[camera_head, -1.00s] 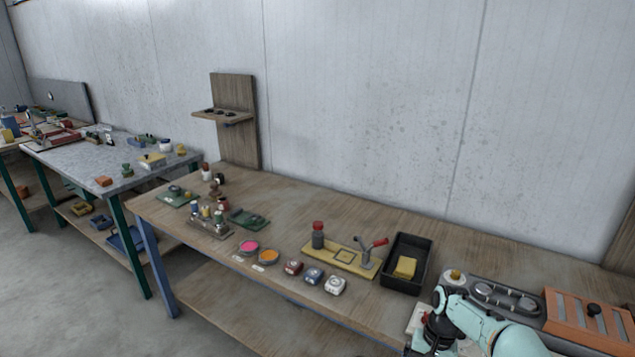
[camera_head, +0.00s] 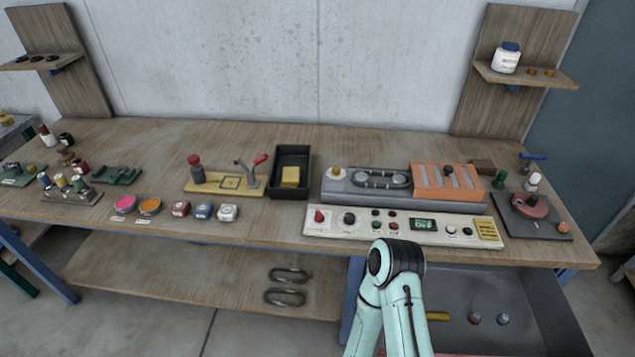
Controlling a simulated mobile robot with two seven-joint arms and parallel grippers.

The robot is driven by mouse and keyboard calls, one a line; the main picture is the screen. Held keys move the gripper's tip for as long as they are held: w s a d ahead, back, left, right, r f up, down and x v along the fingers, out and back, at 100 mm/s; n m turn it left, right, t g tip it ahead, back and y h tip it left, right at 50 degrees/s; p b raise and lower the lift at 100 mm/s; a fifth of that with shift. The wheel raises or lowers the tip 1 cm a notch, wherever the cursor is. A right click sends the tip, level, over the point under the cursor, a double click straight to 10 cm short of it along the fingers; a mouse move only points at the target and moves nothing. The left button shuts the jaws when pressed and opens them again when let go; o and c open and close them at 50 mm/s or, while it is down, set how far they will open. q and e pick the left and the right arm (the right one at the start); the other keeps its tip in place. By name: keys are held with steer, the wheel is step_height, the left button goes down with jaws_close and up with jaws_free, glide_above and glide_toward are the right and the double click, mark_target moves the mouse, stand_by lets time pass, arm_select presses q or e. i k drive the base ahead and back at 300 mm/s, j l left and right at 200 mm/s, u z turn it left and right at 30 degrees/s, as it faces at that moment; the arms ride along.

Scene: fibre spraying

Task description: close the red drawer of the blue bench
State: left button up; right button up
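The blue bench is a long wooden worktop (camera_head: 130,222) on blue legs (camera_head: 352,297). Its drawer (camera_head: 545,308) is pulled out below the worktop at the lower right. I see its grey inside from above; its front is mostly cut off by the lower picture edge. A yellow item (camera_head: 437,316) and small red and blue-grey pieces lie in it. One of my arms, pale green with a black joint, rises from the bottom in front of the drawer's left part and hides some of it. Neither gripper shows.
A control panel (camera_head: 345,229) lies along the front edge above the drawer. Behind it are a grey fixture and an orange slatted box (camera_head: 446,182). A black tray (camera_head: 291,160) stands left of them. A lower shelf (camera_head: 190,279) holds two metal loops.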

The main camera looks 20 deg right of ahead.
mark_target(542, 323)
steer(key=z, duration=2.85)
